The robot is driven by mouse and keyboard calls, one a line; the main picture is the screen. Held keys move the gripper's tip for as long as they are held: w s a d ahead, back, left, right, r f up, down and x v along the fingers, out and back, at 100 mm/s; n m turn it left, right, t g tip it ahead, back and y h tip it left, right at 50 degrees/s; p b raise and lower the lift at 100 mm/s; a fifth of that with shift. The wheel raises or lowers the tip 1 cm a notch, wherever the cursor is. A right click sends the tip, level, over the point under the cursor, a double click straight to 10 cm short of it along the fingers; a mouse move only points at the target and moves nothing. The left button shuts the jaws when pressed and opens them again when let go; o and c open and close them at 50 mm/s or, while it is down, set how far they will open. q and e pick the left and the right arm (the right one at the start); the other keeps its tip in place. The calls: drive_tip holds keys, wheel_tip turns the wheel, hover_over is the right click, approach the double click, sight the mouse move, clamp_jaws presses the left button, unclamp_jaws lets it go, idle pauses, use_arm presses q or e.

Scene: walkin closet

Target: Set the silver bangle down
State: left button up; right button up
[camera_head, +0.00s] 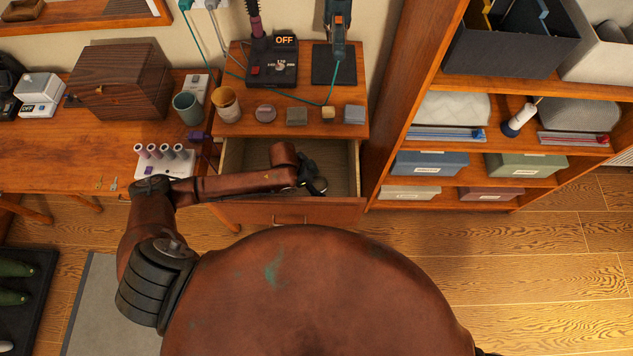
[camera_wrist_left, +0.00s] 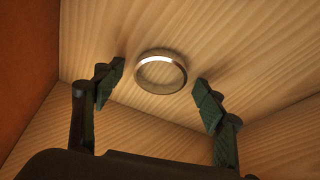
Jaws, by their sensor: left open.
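The silver bangle (camera_wrist_left: 161,88) lies on the pale wooden floor of an open drawer, seen in the left wrist view. My left gripper (camera_wrist_left: 160,92) is open, with one finger on each side of the bangle and a gap to each. In the head view my left gripper (camera_head: 315,186) reaches down into the open drawer (camera_head: 342,168). The bangle can hardly be made out there, as the gripper and arm cover it. My right gripper does not show.
The drawer front (camera_head: 292,211) stands out from the small dresser (camera_head: 352,97), which carries small boxes and a control box (camera_head: 272,62). A desk (camera_head: 60,150) is at left. A shelf unit (camera_head: 405,150) stands close at right.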

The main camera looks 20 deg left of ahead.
use_arm(q)
drive_tip(key=p+v, duration=0.2)
drive_tip(key=v, duration=1)
drive_tip(key=shift+p, duration=0.35)
drive_tip(key=shift+s+r, duration=0.1)
drive_tip(key=shift+r, duration=0.05)
